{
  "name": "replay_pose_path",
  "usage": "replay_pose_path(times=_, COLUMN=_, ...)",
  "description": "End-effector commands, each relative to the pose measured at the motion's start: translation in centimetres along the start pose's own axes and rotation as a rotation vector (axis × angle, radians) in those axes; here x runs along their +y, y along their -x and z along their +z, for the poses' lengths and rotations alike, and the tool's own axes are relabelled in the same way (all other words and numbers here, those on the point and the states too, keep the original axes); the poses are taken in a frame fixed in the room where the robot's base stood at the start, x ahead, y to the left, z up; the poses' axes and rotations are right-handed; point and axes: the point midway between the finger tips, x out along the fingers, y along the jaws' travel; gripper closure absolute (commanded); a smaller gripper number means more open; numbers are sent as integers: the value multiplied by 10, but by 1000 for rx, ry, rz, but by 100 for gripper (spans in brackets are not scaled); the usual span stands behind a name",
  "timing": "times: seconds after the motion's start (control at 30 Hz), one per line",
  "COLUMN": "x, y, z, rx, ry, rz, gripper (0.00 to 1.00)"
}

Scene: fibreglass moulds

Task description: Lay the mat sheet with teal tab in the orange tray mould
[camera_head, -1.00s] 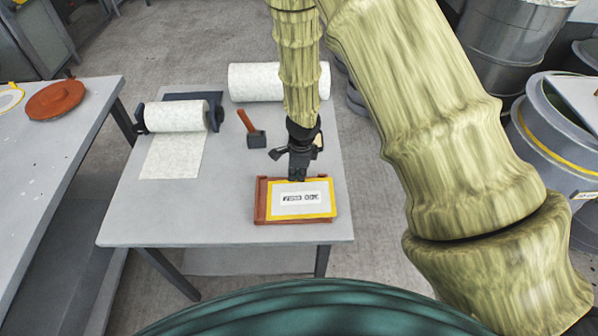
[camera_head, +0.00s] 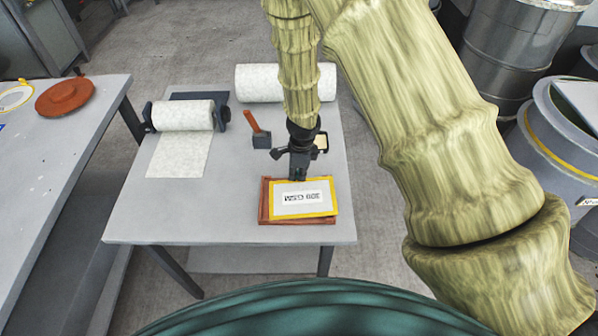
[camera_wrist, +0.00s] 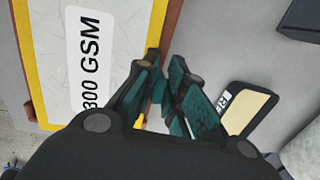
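The mat sheet (camera_head: 284,210) is pale with a yellow border and a white "300 GSM" label; it also shows in the wrist view (camera_wrist: 48,50). It lies over the orange tray mould (camera_head: 264,205), seemingly a little askew, with its right edge over or past the mould's right side. I cannot tell whether it is fully seated. My gripper (camera_head: 298,179) points down at the sheet's far edge. In the wrist view, its teal-padded fingertips (camera_wrist: 164,62) stand slightly apart beside that edge, with grey table showing between them. I cannot make out the teal tab from the finger pads.
A small dark-framed tan item (camera_wrist: 247,107) lies close beyond my gripper. Behind are an orange-handled tool (camera_head: 257,130), a roll on a dispenser (camera_head: 184,116) and a large white roll (camera_head: 255,83). The table (camera_head: 190,215) is clear at front left. Another table stands left.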

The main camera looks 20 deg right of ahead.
Motion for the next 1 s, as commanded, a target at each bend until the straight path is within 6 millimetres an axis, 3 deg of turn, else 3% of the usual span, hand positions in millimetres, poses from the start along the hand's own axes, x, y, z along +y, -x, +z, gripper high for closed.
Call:
replay_pose_path(times=0.03, x=6, y=-9, z=7, rx=-10, ry=2, rz=14, gripper=81)
replay_pose_path(times=0.13, x=6, y=-9, z=6, rx=-10, ry=2, rz=13, gripper=63)
replay_pose_path(times=1.0, x=2, y=5, z=2, rx=-4, ry=1, rz=4, gripper=63)
